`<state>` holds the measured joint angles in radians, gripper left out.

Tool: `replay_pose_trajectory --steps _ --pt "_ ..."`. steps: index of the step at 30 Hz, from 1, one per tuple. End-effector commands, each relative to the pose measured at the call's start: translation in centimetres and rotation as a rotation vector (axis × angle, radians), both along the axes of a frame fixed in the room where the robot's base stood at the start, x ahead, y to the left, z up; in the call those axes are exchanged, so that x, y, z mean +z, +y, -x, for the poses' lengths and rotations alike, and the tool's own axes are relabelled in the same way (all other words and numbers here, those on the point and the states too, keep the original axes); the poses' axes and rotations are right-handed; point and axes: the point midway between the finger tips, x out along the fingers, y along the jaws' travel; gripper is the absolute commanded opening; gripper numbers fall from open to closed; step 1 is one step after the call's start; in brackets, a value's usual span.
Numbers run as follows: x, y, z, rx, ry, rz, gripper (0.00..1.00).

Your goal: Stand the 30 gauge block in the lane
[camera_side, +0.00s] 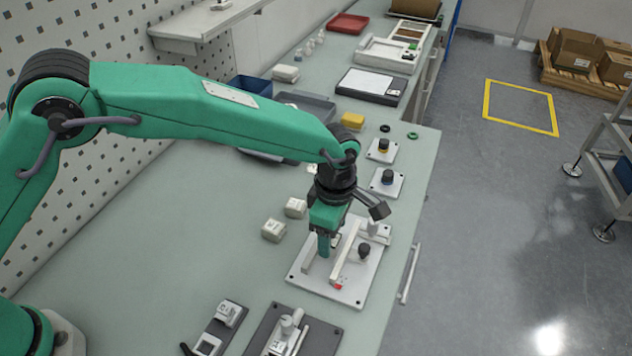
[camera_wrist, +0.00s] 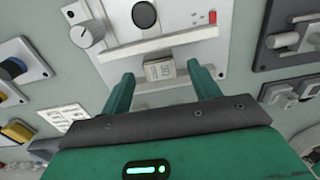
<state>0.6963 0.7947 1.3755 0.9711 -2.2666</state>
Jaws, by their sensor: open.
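A pale gauge block (camera_wrist: 159,70) sits in the lane between two light rails, its marked face toward the wrist camera. The mark looks like an upside-down 30 but is hard to read. The white fixture plate (camera_side: 318,284) carries the rails, and it also shows in the wrist view (camera_wrist: 222,52). My gripper (camera_side: 326,250) is low over the fixture. In the wrist view its green fingers (camera_wrist: 160,74) are open, one on each side of the block with gaps. In the side view the gripper and rail mostly hide the block.
Two other pale blocks, a nearer one (camera_side: 274,230) and a farther one (camera_side: 295,207), lie on the bench left of the fixture. A black knob (camera_side: 364,250) stands on the plate. Dark-based fixtures (camera_side: 254,345) are at the front. Button plates (camera_side: 388,183) stand behind.

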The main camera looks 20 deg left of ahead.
Motion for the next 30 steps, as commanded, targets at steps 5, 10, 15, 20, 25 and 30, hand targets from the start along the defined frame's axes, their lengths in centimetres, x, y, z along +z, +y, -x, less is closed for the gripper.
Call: replay_pose_trajectory --steps 5,10,15,20,25,30 --pt "2.5 0.0 0.0 0.0 -0.002 0.002 0.62" --pt "4.5 -0.1 0.0 0.0 -0.002 0.002 0.62" --pt "5.4 0.0 0.0 0.0 0.0 0.0 0.62" --pt "5.6 0.0 0.0 -0.001 -0.001 0.001 0.62" --pt "6.2 0.5 -0.1 -0.017 -0.006 0.005 0.62" --pt "8.1 2.4 -0.4 -0.078 -0.024 0.017 0.62"
